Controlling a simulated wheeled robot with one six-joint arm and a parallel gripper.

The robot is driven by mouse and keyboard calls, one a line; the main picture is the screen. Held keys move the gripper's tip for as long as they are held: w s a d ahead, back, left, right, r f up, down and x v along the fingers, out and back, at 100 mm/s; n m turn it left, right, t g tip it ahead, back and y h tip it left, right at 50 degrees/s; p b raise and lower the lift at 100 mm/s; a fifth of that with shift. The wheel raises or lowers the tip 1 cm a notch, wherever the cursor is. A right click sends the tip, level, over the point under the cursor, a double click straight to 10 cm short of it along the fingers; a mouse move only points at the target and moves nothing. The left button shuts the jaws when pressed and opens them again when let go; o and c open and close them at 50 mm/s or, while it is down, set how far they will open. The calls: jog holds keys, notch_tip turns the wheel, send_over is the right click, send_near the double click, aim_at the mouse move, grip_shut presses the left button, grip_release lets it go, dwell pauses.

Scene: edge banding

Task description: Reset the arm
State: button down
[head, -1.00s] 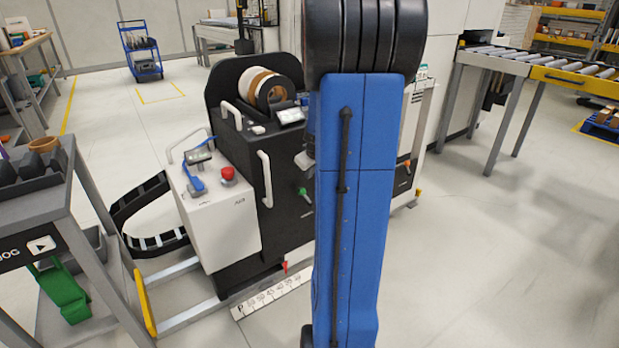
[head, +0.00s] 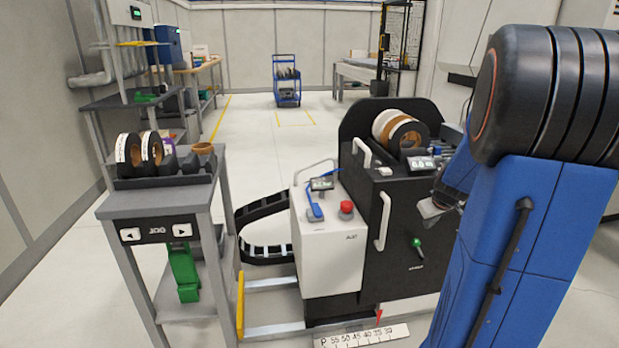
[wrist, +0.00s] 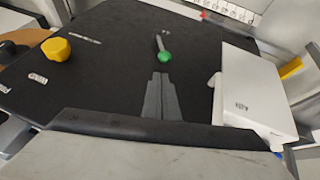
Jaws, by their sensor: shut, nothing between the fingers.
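My gripper (wrist: 160,76) shows in the wrist view as two grey fingers lying together. It is shut and holds nothing. It points toward the machine's black panel (wrist: 105,75), with the green-knobbed lever (wrist: 164,56) just beyond the fingertips. I cannot tell the exact gap between them. In the head view my blue arm (head: 530,250) fills the right side. It covers the right part of the black and white edge banding machine (head: 335,245). Most of the gripper is hard to make out there.
A grey stand (head: 160,205) with tape rolls (head: 130,155) and jog buttons stands at the left. A white control box (head: 330,260) with a red button is beside the black cabinet. A ruler strip (head: 360,336) lies low in front. Open floor extends behind, toward a blue cart (head: 287,85).

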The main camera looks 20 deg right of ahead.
jog(key=s+a+r+n+y, duration=0.1)
jog(key=s+a+r, duration=0.15)
jog(key=a, duration=0.95)
jog(key=s+a+r+y, duration=0.1)
jog(key=a+r, duration=0.3)
jog(key=a, duration=0.7)
jog(key=s+a+y, duration=0.1)
jog(key=s+a, duration=1.4)
jog(key=s, duration=0.2)
jog(key=shift+a+g, duration=0.2)
jog(key=shift+g, duration=0.1)
jog(key=shift+d+r, duration=0.1)
